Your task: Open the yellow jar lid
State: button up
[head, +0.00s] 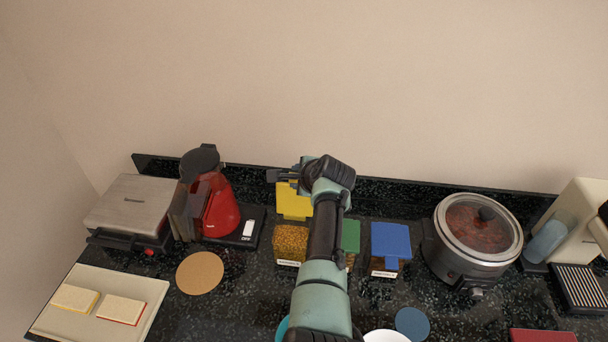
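The yellow lid (293,205) shows behind and above its jar (291,243). It looks tilted up, with the jar's brown grainy contents showing below it. My gripper (276,175) is at the upper edge of the yellow lid, pointing left. Its dark fingers are small here, and I cannot tell whether they are open or touching the lid. My arm covers the area just right of the yellow-lidded jar. It partly hides the jar with the green lid (351,236). The jar with the blue lid (390,241) stands further right, its lid lying over the top.
A slow cooker (472,238) and a coffee machine (580,225) stand to the right. A round cork mat (200,273) lies at front left. The wall rises close behind the counter.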

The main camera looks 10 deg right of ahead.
jog(key=v, duration=1.2)
jog(key=shift+s+r+b, duration=0.2)
jog(key=shift+r+b, duration=0.1)
jog(key=shift+r, duration=0.05)
